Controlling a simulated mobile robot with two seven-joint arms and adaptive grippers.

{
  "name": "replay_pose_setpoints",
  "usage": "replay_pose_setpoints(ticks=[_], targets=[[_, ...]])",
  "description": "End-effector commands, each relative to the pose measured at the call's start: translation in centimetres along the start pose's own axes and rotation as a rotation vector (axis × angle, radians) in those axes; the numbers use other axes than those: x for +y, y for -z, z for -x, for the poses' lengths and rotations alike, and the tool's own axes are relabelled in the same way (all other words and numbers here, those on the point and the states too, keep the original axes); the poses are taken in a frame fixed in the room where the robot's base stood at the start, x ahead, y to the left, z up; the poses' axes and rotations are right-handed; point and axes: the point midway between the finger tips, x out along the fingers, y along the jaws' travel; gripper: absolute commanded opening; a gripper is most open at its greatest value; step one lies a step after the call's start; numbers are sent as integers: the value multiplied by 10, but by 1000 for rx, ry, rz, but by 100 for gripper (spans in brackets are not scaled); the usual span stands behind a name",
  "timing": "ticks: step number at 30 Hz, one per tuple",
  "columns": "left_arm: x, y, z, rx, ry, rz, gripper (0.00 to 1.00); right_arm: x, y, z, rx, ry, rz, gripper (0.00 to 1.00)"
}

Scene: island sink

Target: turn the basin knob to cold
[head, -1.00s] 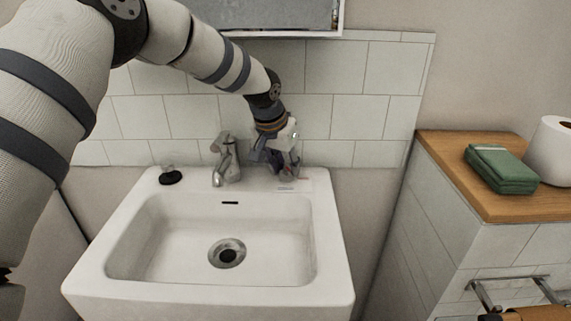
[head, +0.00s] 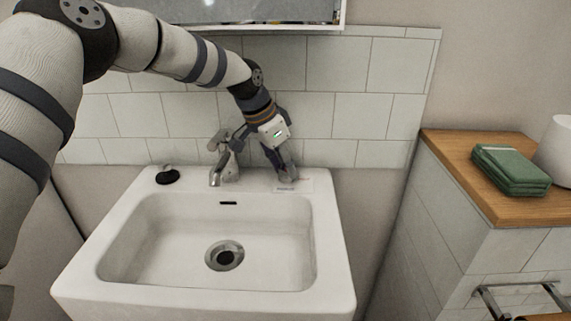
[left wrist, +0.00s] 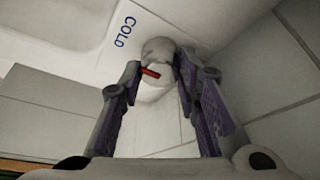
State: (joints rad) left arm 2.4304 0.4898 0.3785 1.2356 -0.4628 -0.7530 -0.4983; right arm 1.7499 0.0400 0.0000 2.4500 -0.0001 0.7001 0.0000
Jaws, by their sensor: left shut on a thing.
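The basin knob (left wrist: 157,49) shows in the left wrist view as a rounded pale grey knob with a red mark, at the sink's back rim. Blue lettering, COLD (left wrist: 125,30), is on the white rim beside it, to the left in that view. My left gripper (left wrist: 160,68) is shut on the knob, one finger on each side. In the head view my left gripper (head: 284,170) reaches down to the back right corner of the white sink (head: 330,235), and its fingers mostly hide the knob. My right gripper is out of view.
A chrome faucet (head: 222,160) stands just left of the gripper, with a black stopper-like piece (head: 167,175) farther left. The tiled wall (head: 305,115) is close behind. A wooden-topped ledge with green towels (head: 510,170) is at the right. The bowl is clear.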

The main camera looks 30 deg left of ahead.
Motion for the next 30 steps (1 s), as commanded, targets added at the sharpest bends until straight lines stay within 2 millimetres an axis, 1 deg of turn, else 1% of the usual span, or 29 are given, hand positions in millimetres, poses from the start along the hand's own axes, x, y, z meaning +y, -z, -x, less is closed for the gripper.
replay_pose_setpoints(ticks=[10,11,12,13,23,26,30], targets=[[1,-2,-2,-6,-3,-3,2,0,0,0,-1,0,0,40],[1,-2,-2,-6,-3,-3,34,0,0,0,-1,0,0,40],[1,-2,-2,-6,-3,-3,44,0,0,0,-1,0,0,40],[1,-2,-2,-6,-3,-3,50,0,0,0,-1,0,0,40],[1,0,0,-2,5,10,50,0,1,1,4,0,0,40],[1,1,4,1,37,80,50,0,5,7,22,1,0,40],[2,3,7,6,124,275,50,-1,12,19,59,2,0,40]])
